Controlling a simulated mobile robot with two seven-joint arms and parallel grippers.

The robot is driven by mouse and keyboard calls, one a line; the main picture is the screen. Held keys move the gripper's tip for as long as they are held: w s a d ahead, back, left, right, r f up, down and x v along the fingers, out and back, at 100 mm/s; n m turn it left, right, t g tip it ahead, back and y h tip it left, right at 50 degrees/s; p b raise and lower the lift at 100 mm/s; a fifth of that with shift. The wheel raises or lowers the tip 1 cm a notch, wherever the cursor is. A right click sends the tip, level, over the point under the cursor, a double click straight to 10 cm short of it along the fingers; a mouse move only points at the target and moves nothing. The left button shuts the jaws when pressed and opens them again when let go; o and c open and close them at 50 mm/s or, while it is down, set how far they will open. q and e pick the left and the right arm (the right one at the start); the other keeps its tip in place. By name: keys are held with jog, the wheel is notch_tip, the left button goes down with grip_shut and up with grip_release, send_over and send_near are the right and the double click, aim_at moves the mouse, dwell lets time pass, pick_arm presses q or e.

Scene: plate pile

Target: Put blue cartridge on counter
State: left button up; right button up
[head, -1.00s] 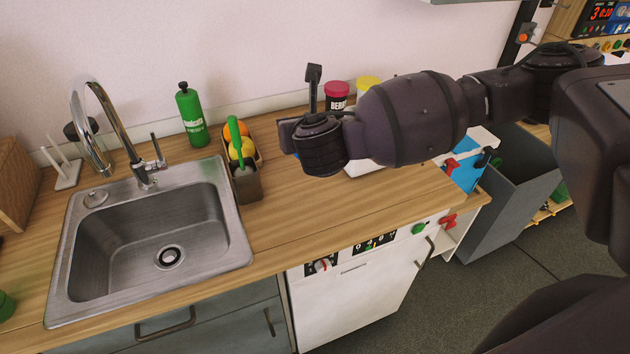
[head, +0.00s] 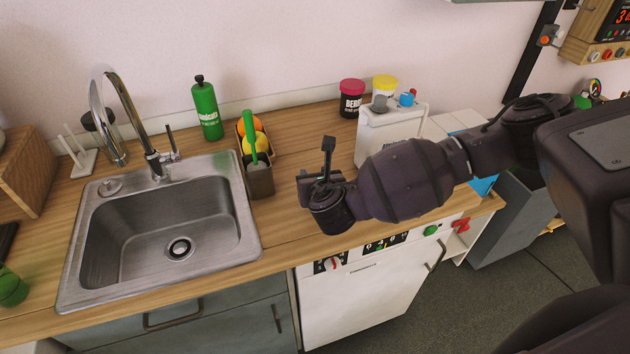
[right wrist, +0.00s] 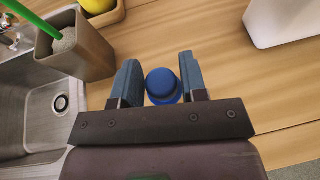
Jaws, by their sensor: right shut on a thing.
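The blue cartridge (right wrist: 162,85) sits between the two fingers of my right gripper (right wrist: 159,64) in the right wrist view. Only its round blue end shows, and the gripper is shut on it. The wooden counter (right wrist: 220,65) lies below them; I cannot tell whether the cartridge touches it. In the head view my right arm comes in from the right, and its wrist is over the counter (head: 300,140) between the sink and the white container. My left gripper is not in view.
A sink (head: 180,215) is at left. A holder (head: 260,180) with fruit and a green-handled brush stands beside it. A green bottle (head: 207,110), a dark jar with a pink lid (head: 352,98) and a white container (head: 375,135) stand behind. Bare counter lies between holder and container.

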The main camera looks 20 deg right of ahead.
jog(key=shift+f, duration=0.7)
jog(key=o, duration=0.9)
jog(key=shift+f, duration=0.1)
jog(key=shift+o, duration=0.2)
jog(key=v, duration=1.2)
